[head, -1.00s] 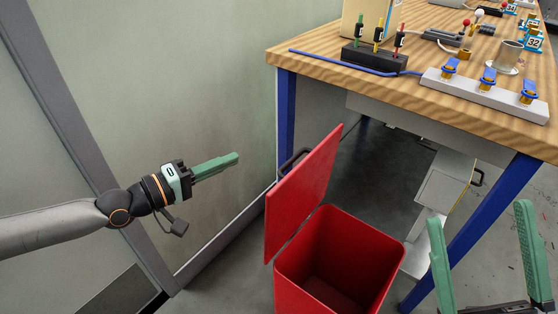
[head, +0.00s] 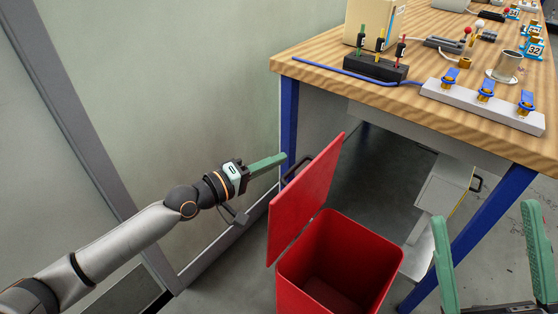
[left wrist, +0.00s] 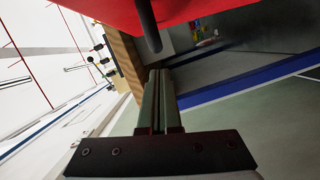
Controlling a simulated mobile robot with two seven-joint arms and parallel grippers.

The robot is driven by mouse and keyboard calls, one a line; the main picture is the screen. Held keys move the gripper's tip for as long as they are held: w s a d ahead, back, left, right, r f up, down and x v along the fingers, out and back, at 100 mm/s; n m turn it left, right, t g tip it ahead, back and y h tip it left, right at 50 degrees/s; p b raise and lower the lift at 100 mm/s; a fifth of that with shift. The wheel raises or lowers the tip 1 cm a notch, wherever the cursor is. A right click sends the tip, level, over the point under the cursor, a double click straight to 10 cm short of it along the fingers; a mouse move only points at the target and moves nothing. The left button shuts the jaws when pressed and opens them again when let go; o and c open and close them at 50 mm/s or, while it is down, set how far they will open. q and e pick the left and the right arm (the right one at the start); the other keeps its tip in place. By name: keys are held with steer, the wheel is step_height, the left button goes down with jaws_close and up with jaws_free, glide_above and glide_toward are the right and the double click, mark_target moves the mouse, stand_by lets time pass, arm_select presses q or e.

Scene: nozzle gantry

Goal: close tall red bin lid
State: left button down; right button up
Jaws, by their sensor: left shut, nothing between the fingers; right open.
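The tall red bin (head: 335,270) stands on the floor in front of the workbench, its top open and its inside empty as far as I see. Its red lid (head: 306,195) is hinged at the left side and stands up, tilted. A dark handle (head: 297,165) is on the lid's far left face; it also shows in the left wrist view (left wrist: 148,25), just beyond the fingers, with the lid (left wrist: 200,10) above. My left gripper (head: 284,158) is shut and empty, its fingertips close to the handle; contact is unclear. My right gripper (head: 490,245) is open and empty, right of the bin.
The wooden workbench (head: 400,100) with blue legs (head: 288,125) stands behind and right of the bin, bearing a black block, a blue rod and a switch strip. A pale wall panel (head: 150,80) is at the left. A grey cabinet (head: 440,190) is under the bench.

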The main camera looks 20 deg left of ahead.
arm_select(q)
steer(key=shift+s+d+f, duration=0.25)
steer(key=shift+d, duration=0.4)
steer(key=shift+r, duration=0.1)
